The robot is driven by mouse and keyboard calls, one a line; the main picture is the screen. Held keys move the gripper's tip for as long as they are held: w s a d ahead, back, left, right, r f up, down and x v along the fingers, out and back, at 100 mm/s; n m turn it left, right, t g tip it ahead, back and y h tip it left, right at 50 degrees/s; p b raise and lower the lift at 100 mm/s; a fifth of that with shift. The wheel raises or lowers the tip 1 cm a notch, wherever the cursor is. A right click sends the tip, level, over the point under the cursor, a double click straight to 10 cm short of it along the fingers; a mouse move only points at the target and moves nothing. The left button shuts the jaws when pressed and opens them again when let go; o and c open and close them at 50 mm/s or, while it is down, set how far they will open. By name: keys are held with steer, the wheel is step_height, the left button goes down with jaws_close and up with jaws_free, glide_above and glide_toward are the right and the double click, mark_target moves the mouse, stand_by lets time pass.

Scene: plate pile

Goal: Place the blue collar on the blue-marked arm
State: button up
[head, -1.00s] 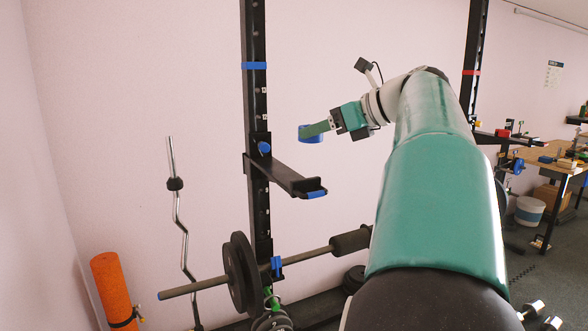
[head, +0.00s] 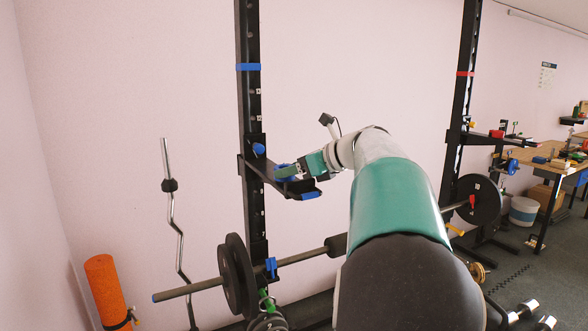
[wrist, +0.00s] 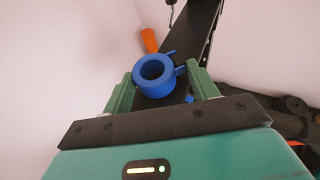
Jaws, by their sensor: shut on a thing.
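The blue collar (wrist: 153,73) is a ring with small tabs, seen between my green fingers in the wrist view. My gripper (wrist: 163,68) is shut on it. In the head view my gripper (head: 288,172) is at the blue-marked arm (head: 271,178), a black arm with a blue end that sticks out from the left post. The collar (head: 284,171) is mostly hidden by my fingers there and appears just over the arm's top. I cannot tell whether it touches the arm. In the wrist view a black surface (wrist: 200,25) runs behind the collar.
The left post (head: 249,100) has a blue band, the right post (head: 463,100) a red one. A loaded barbell (head: 300,256) lies below the blue-marked arm. An orange roller (head: 105,285) and a bent bar (head: 171,225) stand at left. The wall side above is clear.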

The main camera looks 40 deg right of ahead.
steer(key=shift+w, duration=0.1)
steer(key=shift+f, duration=0.65)
steer(key=o, duration=1)
steer(key=shift+f, duration=0.1)
steer(key=shift+r, duration=0.35)
steer(key=v, duration=1.2)
steer(key=shift+r, duration=0.45)
